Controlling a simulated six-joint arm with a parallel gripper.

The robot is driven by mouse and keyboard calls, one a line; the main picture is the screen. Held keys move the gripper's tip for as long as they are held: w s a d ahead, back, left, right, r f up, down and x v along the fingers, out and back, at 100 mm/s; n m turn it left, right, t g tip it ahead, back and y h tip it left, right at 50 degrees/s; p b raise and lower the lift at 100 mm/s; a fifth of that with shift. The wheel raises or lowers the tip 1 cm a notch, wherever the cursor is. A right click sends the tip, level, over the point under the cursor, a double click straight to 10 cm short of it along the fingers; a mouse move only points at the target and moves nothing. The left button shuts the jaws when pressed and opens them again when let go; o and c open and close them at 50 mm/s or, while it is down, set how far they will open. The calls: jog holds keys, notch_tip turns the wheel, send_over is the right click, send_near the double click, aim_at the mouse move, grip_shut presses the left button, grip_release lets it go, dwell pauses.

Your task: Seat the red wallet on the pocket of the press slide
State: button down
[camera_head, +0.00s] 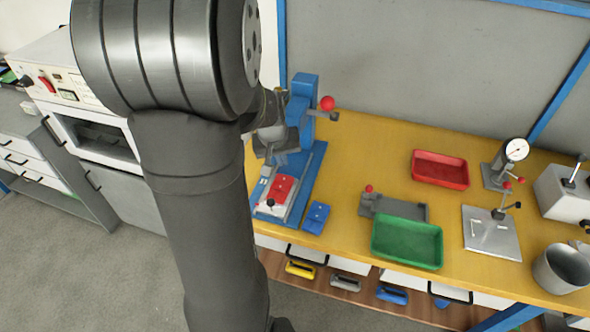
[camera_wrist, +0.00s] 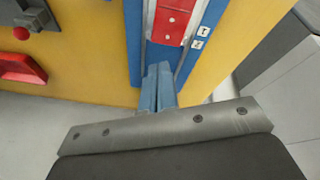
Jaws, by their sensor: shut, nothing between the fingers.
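The red wallet (camera_head: 283,186) lies on the light slide (camera_head: 271,209) at the front of the blue press (camera_head: 303,95). It looks flat there, but I cannot tell how deep it sits in the pocket, whose edges are hidden. In the wrist view the red wallet (camera_wrist: 171,24), with pale studs, lies between the slide's rails. My gripper (camera_wrist: 158,88) is shut and empty, its fingers together just short of the wallet in the picture. In the head view my gripper (camera_head: 267,171) is small beside the wallet's upper left, partly hidden by my arm.
A blue wallet (camera_head: 316,217) lies on the yellow table (camera_head: 345,165) right of the press base. A grey fixture (camera_head: 400,207), green tray (camera_head: 407,242) and red tray (camera_head: 440,169) stand further right. The press lever with its red knob (camera_head: 327,103) sticks out above.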

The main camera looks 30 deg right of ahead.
aim_at(293, 179)
jog(key=w+d+f+m, duration=0.1)
jog(key=f+m, duration=0.1)
jog(key=f, duration=0.1)
jog(key=w+d+f+m, duration=0.1)
jog(key=d+f+m, duration=0.1)
jog(key=f, duration=0.1)
jog(key=d+f+m, duration=0.2)
jog(key=f, duration=0.1)
jog(key=shift+w+d+f, duration=0.15)
jog(key=shift+w+f, duration=0.2)
jog(key=shift+w, duration=0.05)
dwell(0.4)
jog(key=shift+s+a, duration=0.75)
jog(key=shift+a, duration=0.15)
